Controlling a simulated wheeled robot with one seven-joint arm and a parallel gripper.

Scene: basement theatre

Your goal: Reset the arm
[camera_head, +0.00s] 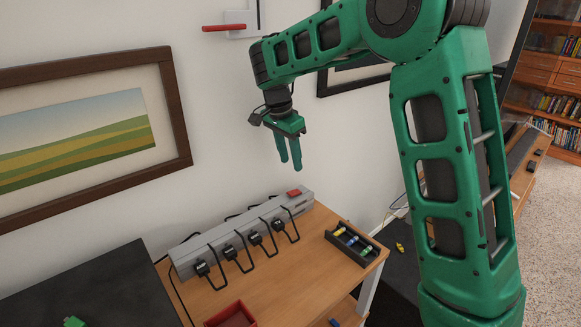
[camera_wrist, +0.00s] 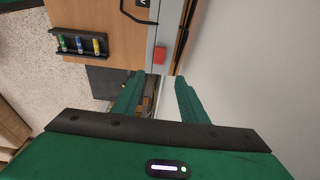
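My green arm rises on the right of the head view and bends over to the left. My gripper (camera_head: 290,163) hangs from it, fingers pointing down, in the air above the right end of the wooden table (camera_head: 290,295). In the wrist view my gripper (camera_wrist: 158,85) shows two green fingers with a clear gap between them. Nothing is held between them. The fingers touch nothing that I can see.
A grey power strip (camera_head: 240,235) with several black plugs and a red switch (camera_head: 294,193) lies along the wall. A dark tray (camera_head: 352,245) holds small coloured cylinders. A red box (camera_head: 230,316) stands in front. A framed picture (camera_head: 80,135) hangs at left.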

